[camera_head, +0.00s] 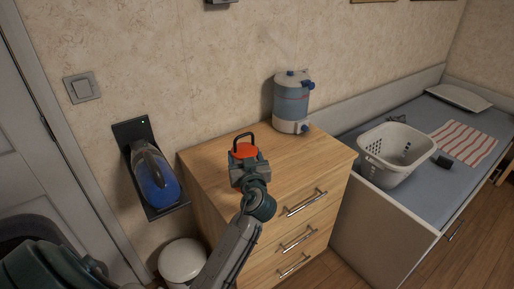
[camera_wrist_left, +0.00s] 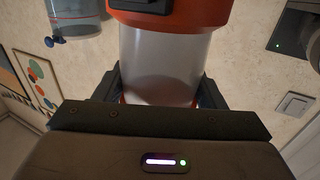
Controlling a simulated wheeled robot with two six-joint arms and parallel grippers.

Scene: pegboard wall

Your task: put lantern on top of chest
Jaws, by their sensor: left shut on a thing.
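The lantern (camera_head: 243,152) has an orange top, a dark handle and, in the left wrist view, a clear frosted body (camera_wrist_left: 160,65). In the head view it appears upright over the left part of the wooden chest of drawers (camera_head: 210,165). My left gripper (camera_head: 248,170) is shut on it, with the fingers (camera_wrist_left: 160,95) on both sides of the frosted body. The gripper and wrist hide the lantern's lower part in the head view, so I cannot tell whether its base touches the chest top. My right gripper is not in view.
A blue-grey and white drink dispenser (camera_head: 291,100) stands at the chest's back right. A blue handheld vacuum (camera_head: 153,178) hangs on the wall at left. A white bin (camera_head: 182,260) stands below. A bed with a white basket (camera_head: 392,160) adjoins the right. The chest's front right top is clear.

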